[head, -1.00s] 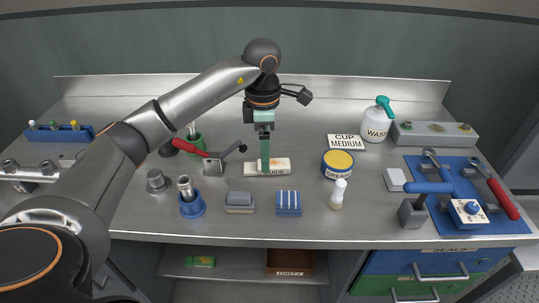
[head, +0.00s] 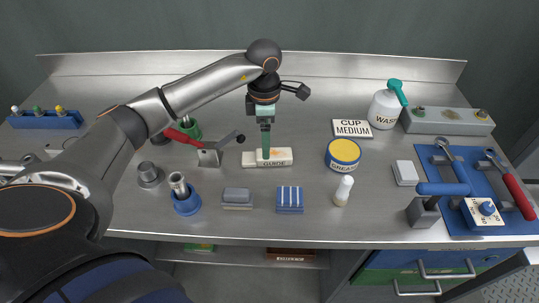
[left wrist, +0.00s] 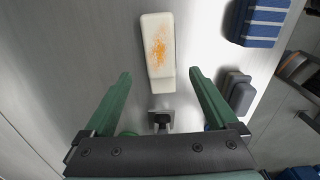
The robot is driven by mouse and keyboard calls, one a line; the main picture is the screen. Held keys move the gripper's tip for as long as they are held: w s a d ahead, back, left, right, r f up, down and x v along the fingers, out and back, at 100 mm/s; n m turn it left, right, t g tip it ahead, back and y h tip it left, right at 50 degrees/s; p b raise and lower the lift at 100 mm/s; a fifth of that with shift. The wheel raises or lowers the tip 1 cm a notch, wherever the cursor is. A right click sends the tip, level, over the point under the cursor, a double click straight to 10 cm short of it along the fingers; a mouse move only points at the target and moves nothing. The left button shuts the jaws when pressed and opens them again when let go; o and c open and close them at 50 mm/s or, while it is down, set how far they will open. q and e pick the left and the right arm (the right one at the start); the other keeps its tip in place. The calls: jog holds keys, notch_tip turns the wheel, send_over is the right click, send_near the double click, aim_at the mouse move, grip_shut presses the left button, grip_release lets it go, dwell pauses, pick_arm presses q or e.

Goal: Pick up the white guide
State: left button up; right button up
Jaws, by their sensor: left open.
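The white guide (head: 283,157), a block lettered GUIDE on its front, lies on the steel bench in the middle of the head view. In the left wrist view the guide (left wrist: 157,55) shows an orange smear on its upper face. My left gripper (head: 266,156) points down over it, its green fingers hiding a little of its middle. In the left wrist view the left gripper (left wrist: 161,72) is open, with a finger on each side of the guide's near end and gaps between. I cannot tell the fingertips' height. My right gripper is not in view.
A red-handled clamp (head: 208,155) stands left of the guide. A grey block (head: 237,198) and a blue striped block (head: 289,199) lie in front. A grease tin (head: 342,154) and a small bottle (head: 343,190) stand to the right. The bench behind the guide is clear.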

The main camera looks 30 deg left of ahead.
pick_arm(q)
jog(key=shift+d+f+p, duration=0.2)
jog(key=shift+f+p, duration=0.3)
jog(key=shift+f, duration=2.25)
jog(key=shift+r, duration=0.1)
grip_shut()
